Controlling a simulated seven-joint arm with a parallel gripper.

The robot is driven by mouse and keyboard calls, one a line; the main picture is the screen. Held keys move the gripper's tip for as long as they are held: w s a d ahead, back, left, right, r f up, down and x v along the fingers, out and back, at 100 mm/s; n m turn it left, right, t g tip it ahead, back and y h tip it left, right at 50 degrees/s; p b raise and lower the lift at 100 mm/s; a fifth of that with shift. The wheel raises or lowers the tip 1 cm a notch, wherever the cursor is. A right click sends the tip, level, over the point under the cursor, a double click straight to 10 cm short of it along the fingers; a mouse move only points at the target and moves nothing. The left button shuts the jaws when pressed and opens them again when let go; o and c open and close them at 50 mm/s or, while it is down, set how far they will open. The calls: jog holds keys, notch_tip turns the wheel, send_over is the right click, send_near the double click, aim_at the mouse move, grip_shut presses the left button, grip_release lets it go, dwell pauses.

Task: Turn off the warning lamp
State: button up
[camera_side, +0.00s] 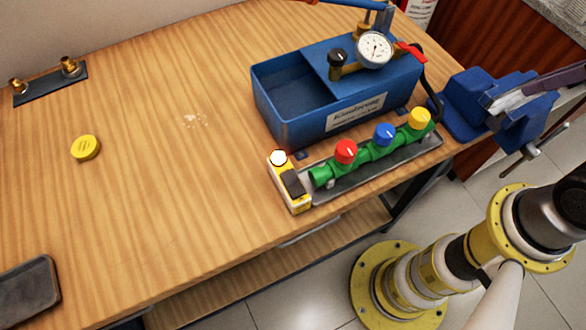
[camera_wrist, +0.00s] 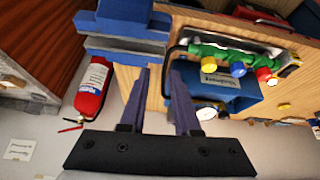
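The warning lamp (camera_side: 297,196) is a small yellow box with dark parts on top, near the table's front edge at the left end of the valve manifold. Its round top (camera_side: 279,158) looks bright white, as if lit. In the wrist view a small yellow and dark shape (camera_wrist: 290,68) at the right end of the manifold seems to be the lamp, partly cut off. My gripper (camera_wrist: 161,72) shows in the wrist view with two purple fingers apart and nothing between them. It is away from the lamp, which lies to the right in that view.
The green manifold (camera_side: 362,158) with red, blue and yellow knobs lies beside the lamp. Behind it stands a blue test pump box (camera_side: 292,128) with a gauge (camera_side: 374,49). A blue vise (camera_side: 468,101) is at the right table edge. The left tabletop is mostly clear around a yellow disc (camera_side: 86,148).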

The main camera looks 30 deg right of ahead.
jog(key=w+r+n, duration=0.2)
jog(key=r, duration=0.1)
jog(key=shift+a, duration=0.4)
grip_shut()
jog(key=w+a+r+n+g+y, duration=0.1)
jog(key=w+a+r+n+y, duration=0.15)
jog(key=w+a+n, duration=0.35)
jog(key=w+a+r+n+g+y, duration=0.1)
jog(key=w+a+r+n, duration=0.25)
jog(key=a, duration=0.45)
jog(key=s+a+f+n+g, duration=0.1)
jog(key=a+f+n, duration=0.1)
jog(key=a, duration=0.7)
jog(key=s+a+f+n+g, duration=0.1)
jog(key=a+f, duration=0.4)
jog(key=a, duration=0.5)
jog(key=n+g, duration=0.1)
jog(key=n, duration=0.1)
jog(key=shift+s+f+n, duration=0.15)
jog(key=shift+f+n, duration=0.1)
jog(key=shift+n, duration=0.1)
